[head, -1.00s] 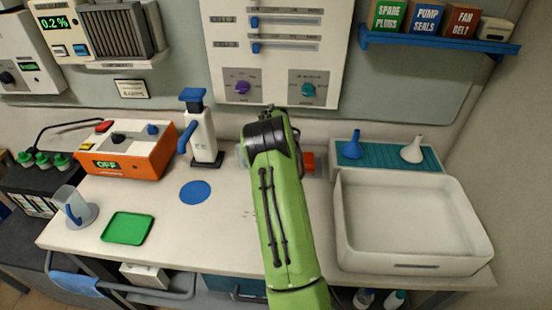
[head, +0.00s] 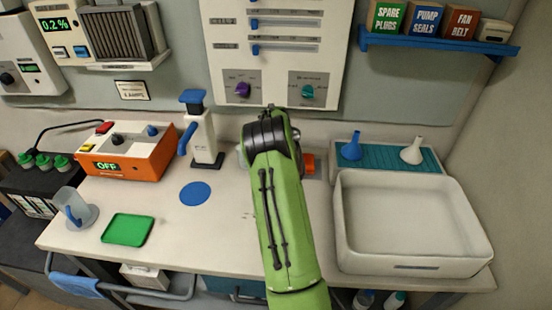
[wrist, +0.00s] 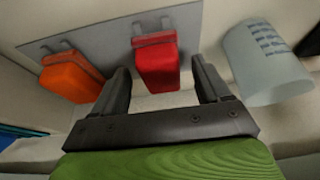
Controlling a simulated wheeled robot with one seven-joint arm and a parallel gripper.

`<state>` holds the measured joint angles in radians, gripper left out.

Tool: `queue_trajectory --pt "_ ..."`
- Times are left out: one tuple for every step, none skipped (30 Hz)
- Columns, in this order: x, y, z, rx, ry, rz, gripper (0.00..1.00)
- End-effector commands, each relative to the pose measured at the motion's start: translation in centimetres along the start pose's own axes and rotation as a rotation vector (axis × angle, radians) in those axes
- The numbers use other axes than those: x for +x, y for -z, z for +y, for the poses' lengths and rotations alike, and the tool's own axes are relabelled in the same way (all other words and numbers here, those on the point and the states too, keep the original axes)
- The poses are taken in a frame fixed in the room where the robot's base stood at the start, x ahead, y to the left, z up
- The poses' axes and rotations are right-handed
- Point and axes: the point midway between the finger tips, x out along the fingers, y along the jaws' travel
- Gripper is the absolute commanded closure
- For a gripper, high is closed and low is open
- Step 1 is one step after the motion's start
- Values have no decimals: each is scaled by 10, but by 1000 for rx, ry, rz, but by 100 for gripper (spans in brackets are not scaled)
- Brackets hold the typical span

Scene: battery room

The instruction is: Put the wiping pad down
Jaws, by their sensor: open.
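A red block (wrist: 157,65) shows between the fingers of my gripper (wrist: 160,68) in the wrist view. The fingers are open and stand to either side of its near end; I cannot tell whether they touch it. An orange block (wrist: 70,80) lies to the left, outside the fingers. Both blocks are by a grey plate (wrist: 108,42) with small prongs. I cannot tell which block, if either, is the wiping pad. In the head view my arm hides the gripper and the red block; part of the orange block (head: 308,164) shows right of the arm.
A translucent cup (wrist: 265,62) stands close to the right finger. On the counter are a blue disc (head: 195,193), a green tray (head: 128,229), a pump bottle (head: 203,135) and an orange device (head: 128,158). A large white basin (head: 412,262) fills the right end. The counter's front middle is clear.

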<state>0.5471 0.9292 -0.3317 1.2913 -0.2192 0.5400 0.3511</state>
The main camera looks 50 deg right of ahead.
Motion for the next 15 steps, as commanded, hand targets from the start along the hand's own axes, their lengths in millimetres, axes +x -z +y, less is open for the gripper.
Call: queue_trajectory --pt "-15 2 -1 1 2 5 24" --pt "-24 2 0 1 2 6 24" --pt "-36 2 -1 0 3 7 24" --pt "-44 2 -1 0 2 7 24" --pt "-53 2 -1 0 2 5 24" --pt "-64 2 -1 0 3 6 24" --pt "-72 2 -1 0 3 6 24" --pt "-78 1 -1 0 2 5 24" --pt "-87 1 0 0 3 5 24" --pt "-93 1 -1 0 3 5 24" --pt "-98 1 -1 0 2 4 24" --pt "-103 0 0 0 2 2 24" --pt "-106 0 0 -1 2 3 24" --pt "-109 0 0 -1 2 3 24" --pt "-111 0 0 -1 1 3 24"
